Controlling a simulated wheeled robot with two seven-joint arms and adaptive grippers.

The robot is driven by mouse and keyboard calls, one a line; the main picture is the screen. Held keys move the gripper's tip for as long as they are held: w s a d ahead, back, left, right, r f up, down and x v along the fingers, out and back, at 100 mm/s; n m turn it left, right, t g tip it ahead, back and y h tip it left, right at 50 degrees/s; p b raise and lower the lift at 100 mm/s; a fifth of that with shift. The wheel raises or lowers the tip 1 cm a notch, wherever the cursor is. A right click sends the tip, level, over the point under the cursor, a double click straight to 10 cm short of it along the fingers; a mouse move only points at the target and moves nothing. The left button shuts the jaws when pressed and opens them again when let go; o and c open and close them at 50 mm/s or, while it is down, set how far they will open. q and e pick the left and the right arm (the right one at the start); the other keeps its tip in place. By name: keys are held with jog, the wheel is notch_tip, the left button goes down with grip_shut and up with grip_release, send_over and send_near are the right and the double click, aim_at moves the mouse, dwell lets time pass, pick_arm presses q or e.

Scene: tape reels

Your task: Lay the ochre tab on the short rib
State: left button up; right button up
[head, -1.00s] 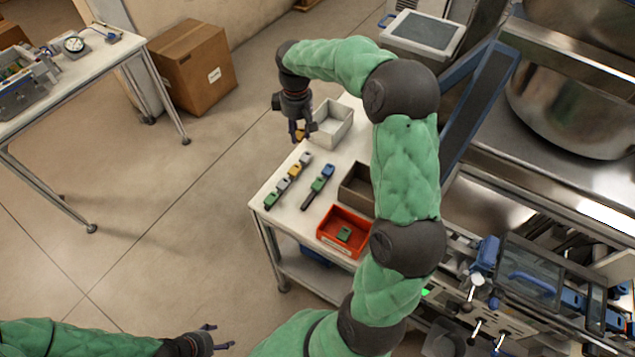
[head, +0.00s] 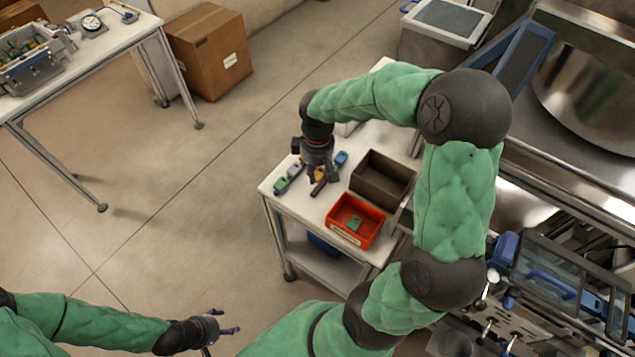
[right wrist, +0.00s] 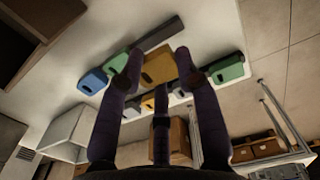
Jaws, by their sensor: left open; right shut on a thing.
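My right gripper (head: 316,174) is shut on an ochre tab (right wrist: 160,68), which sits between its fingers in the right wrist view. It is over the table, close to the short rib (right wrist: 160,33), a dark strip whose bare end shows. The short rib carries a green tab (right wrist: 117,63) and a blue tab (right wrist: 92,80), which also shows in the head view (head: 341,158). I cannot tell whether the held tab touches the rib. Another row of tabs, with a green tab (head: 280,185) at its near end, lies to the left, partly hidden. My left gripper (head: 224,327) is open and empty, away from the table.
A red tray (head: 377,233) with a green tab (head: 355,222) inside stands at the table's near right. A dark brown bin (head: 383,178) is behind it. A pale grey bin (right wrist: 70,133) shows in the right wrist view. Floor is clear left of the table.

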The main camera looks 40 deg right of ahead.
aim_at(317, 177)
jog(key=shift+s+a+f, duration=0.1)
jog(key=shift+s+f, duration=0.05)
jog(key=shift+f, duration=0.1)
jog(key=shift+s+a+f+b, duration=0.1)
jog(key=shift+f+b, duration=0.15)
jog(key=shift+f, duration=0.65)
jog(key=shift+s+a+f+b, duration=0.1)
jog(key=shift+f+b, duration=0.1)
jog(key=shift+f, duration=0.65)
jog(key=shift+f, duration=0.15)
jog(key=o, duration=0.7)
jog(key=shift+d, duration=0.1)
jog(key=shift+o, duration=0.2)
